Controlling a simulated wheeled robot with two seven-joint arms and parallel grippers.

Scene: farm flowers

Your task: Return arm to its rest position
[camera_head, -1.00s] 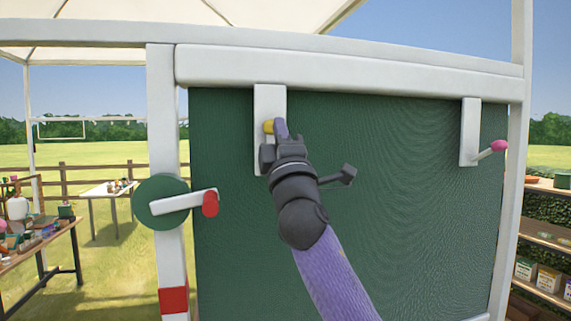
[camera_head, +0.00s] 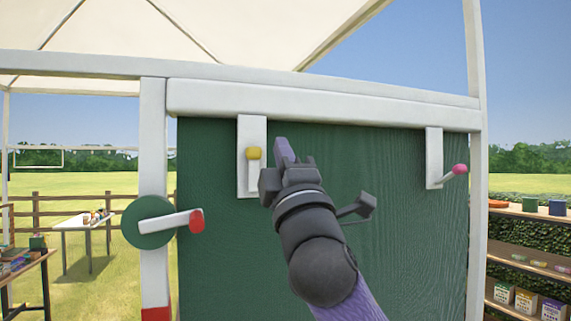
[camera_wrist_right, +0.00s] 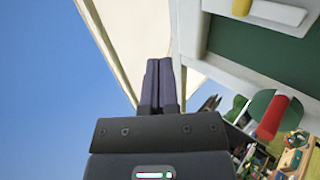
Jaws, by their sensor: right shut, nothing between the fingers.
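My right gripper (camera_head: 284,150) is in front of the green panel, just right of the yellow-knobbed lever (camera_head: 253,155) on its white plate (camera_head: 246,185). In the right wrist view its two dark fingers (camera_wrist_right: 158,85) are pressed together with nothing between them. The gripper appears apart from the yellow knob. My right arm comes up from the lower right of the head view, with its purple sleeve at the bottom. My left gripper is not in view.
A green panel (camera_head: 400,210) hangs under a white beam (camera_head: 320,102). A pink-knobbed lever (camera_head: 459,169) is at right. A red-handled crank (camera_head: 196,220) on a green disc (camera_head: 140,222) is at left. Shelves (camera_head: 530,214) stand far right, tables (camera_head: 75,222) at left.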

